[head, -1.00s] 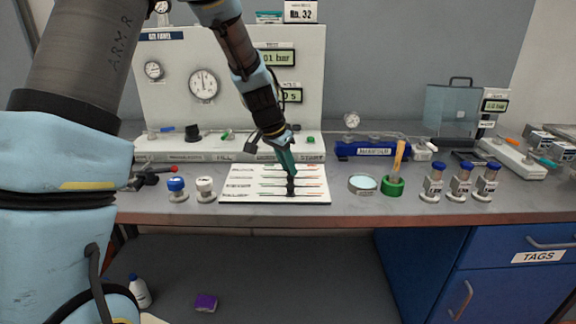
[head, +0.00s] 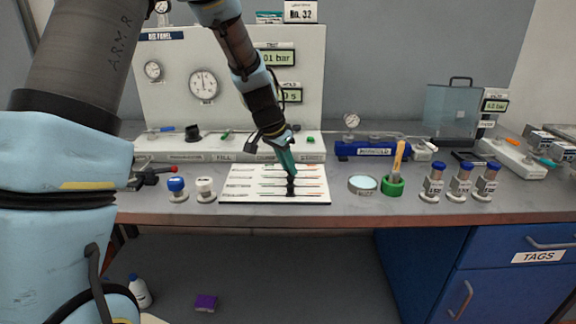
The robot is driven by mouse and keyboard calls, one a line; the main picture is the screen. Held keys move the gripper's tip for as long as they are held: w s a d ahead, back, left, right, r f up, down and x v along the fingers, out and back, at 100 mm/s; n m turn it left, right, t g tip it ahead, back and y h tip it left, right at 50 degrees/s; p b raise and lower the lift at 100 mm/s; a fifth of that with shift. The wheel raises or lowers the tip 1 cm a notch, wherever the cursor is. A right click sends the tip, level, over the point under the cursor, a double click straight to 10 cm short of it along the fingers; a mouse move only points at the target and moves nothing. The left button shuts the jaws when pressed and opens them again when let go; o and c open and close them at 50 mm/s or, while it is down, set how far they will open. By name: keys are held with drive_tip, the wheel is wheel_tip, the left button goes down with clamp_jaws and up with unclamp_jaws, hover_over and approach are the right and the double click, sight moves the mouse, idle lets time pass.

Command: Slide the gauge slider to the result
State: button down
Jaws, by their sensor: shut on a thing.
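The white gauge board (head: 240,197) lies flat on the bench, with several horizontal slider tracks and small labels too fine to read. A small dark slider (head: 291,190) stands on the lowest tracks, right of the board's middle. My gripper (head: 290,179) reaches down from above with its teal fingers directly over the board. It is shut on the slider. The fingertips and my wrist hide part of the slider and the tracks behind it.
A blue-capped knob (head: 177,188) and a white-capped knob (head: 205,188) stand left of the board. A round dish (head: 363,185) and a green holder (head: 392,187) stand to its right. The bench's front edge (head: 350,218) is close.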

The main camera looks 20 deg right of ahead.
drive_tip(key=shift+w+a+f, duration=0.1)
drive_tip(key=shift+w+a, duration=0.05)
drive_tip(key=shift+a, duration=0.05)
drive_tip(key=w+a+b, duration=0.1)
drive_tip(key=a, duration=0.1)
drive_tip(key=a+b, duration=0.1)
drive_tip(key=a, duration=0.1)
drive_tip(key=w+a+b, duration=0.1)
drive_tip(key=b, duration=0.1)
drive_tip(key=shift+w+a, duration=0.35)
drive_tip(key=shift+a, duration=0.05)
drive_tip(key=c, duration=0.8)
unclamp_jaws()
drive_tip(key=shift+a, duration=0.1)
drive_tip(key=shift+o, duration=0.2)
drive_tip(key=b+v, duration=0.2)
drive_tip(key=v, duration=0.9)
